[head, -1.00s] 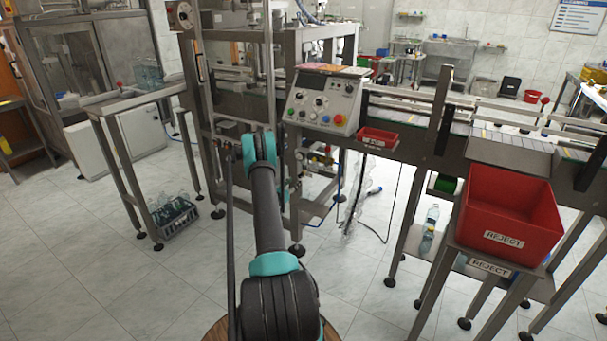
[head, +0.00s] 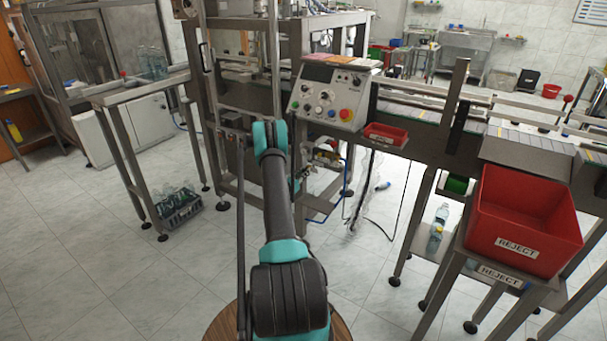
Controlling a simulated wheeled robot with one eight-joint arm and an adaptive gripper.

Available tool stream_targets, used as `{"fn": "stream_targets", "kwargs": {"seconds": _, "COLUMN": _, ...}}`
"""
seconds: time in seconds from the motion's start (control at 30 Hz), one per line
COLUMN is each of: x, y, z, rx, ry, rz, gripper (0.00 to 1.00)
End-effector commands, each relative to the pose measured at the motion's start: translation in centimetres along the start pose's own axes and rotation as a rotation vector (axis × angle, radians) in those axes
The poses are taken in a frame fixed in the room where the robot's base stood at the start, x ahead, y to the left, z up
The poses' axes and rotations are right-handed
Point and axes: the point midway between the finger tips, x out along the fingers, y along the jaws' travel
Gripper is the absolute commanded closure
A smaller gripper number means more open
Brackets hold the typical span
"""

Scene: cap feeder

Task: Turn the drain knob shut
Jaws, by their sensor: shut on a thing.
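My arm reaches forward to the steel machine frame below the control panel (head: 330,95). My gripper (head: 305,174) shows only as a small part just right of the arm, beside the brass and yellow valve fittings (head: 326,156) under the panel. Most of it is behind my arm. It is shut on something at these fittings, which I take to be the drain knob. The knob itself is too small and hidden to make out, so I cannot tell how far it is turned.
A blue hose (head: 328,212) hangs below the fittings. A small red tray (head: 386,134) is right of the panel. A large red reject bin (head: 525,220) stands front right. A crate of bottles (head: 178,207) is on the floor at left.

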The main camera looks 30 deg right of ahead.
Motion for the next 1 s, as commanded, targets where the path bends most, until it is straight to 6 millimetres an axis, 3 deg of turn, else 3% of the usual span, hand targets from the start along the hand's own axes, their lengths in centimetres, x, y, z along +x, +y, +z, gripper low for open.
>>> {"fn": "stream_targets", "kwargs": {"seconds": 0.47, "x": -0.03, "y": 0.05, "z": 0.00, "rx": -0.093, "ry": 0.004, "rz": 0.001, "gripper": 1.00}}
{"fn": "stream_targets", "kwargs": {"seconds": 1.0, "x": -0.08, "y": 0.20, "z": 0.00, "rx": -0.564, "ry": 0.022, "rz": 0.005, "gripper": 1.00}}
